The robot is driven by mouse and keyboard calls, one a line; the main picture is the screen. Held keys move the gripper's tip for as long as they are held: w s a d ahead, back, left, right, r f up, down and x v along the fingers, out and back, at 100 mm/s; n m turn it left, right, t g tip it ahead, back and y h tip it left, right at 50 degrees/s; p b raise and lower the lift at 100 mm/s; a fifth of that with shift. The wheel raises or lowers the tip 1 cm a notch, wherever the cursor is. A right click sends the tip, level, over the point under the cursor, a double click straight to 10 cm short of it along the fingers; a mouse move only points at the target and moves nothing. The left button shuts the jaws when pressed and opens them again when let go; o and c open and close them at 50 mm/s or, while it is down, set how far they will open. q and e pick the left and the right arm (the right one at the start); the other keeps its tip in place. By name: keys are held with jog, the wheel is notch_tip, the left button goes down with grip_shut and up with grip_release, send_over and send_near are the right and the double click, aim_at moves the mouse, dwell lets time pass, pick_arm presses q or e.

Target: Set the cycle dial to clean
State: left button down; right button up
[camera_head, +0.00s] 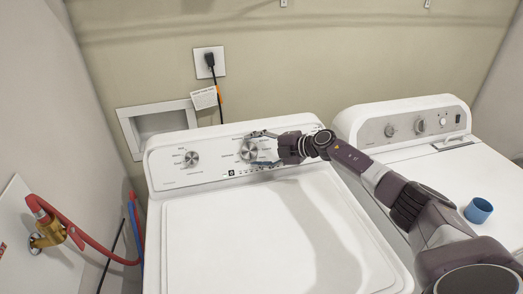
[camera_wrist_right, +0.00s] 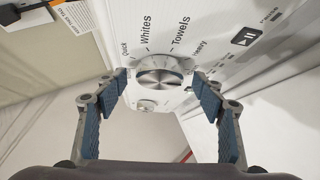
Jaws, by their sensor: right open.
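The washer's large round silver dial (camera_head: 248,150) sits on the control panel, left of my right gripper. In the wrist view this dial (camera_wrist_right: 160,72) faces me, with the printed words Quick, Whites, Towels and Heavy around it. I cannot read a clean label. My right gripper (camera_head: 258,150) is open, with one finger above and one below the dial in the head view. In the wrist view its blue-padded fingertips (camera_wrist_right: 160,77) stand on either side of the dial, with small gaps showing. A smaller dial (camera_head: 191,158) is on the panel's left. My left gripper is not in view.
The white washer (camera_head: 240,240) has a closed flat lid. A dryer (camera_head: 490,165) stands to the right with a blue cup (camera_head: 478,210) on top. Red hose (camera_head: 90,250) and a brass valve are at left. A power cord and tag (camera_head: 205,98) hang behind the panel.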

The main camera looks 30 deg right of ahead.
jog(key=v, duration=1.2)
jog(key=shift+a+f, duration=0.1)
jog(key=shift+f, duration=0.05)
